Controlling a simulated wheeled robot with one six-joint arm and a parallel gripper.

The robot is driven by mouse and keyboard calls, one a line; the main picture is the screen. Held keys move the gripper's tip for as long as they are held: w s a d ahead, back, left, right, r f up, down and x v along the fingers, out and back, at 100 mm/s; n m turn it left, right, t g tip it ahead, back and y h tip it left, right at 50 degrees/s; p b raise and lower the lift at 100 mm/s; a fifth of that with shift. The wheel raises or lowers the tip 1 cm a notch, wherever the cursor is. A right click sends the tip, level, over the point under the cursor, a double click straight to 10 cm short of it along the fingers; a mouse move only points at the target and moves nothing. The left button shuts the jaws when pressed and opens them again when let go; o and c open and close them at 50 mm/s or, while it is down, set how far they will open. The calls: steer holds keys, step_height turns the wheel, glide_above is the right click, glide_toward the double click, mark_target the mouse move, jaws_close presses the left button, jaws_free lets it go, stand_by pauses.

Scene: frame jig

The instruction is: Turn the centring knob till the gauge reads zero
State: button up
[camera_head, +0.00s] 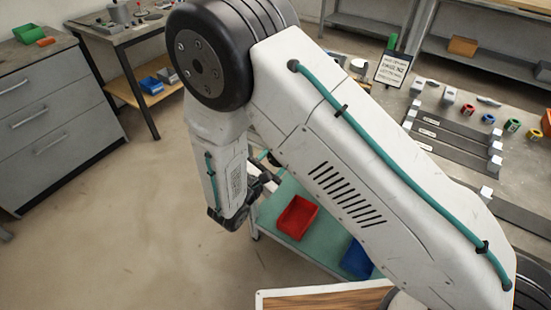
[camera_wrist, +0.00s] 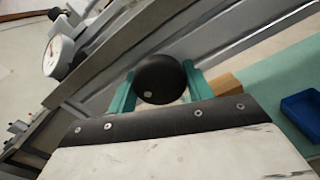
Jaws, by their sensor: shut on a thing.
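In the wrist view the round black centring knob (camera_wrist: 158,76) sits between the two teal fingers of my gripper (camera_wrist: 160,88). The fingers are shut on it, one on each side, and a small pale spot shows on its face. A round white dial gauge (camera_wrist: 55,55) is at the upper left of the wrist view, tilted; its needle and reading are too small to make out. In the head view my arm hides the knob and the gauge, and the fingers cannot be made out.
Grey metal rails (camera_wrist: 240,35) run close behind the knob. A wooden block (camera_wrist: 226,84) is right of the fingers. A blue bin (camera_wrist: 301,113) stands on a teal surface; a red bin (camera_head: 297,217) shows in the head view. A bench (camera_head: 455,110) with small parts is at right.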

steer(key=shift+a+m, duration=0.2)
steer(key=shift+m, duration=1.5)
steer(key=o, duration=0.9)
steer(key=shift+o, duration=0.2)
steer(key=v, duration=0.7)
steer(key=shift+s+a, duration=0.2)
steer(key=shift+s, duration=0.1)
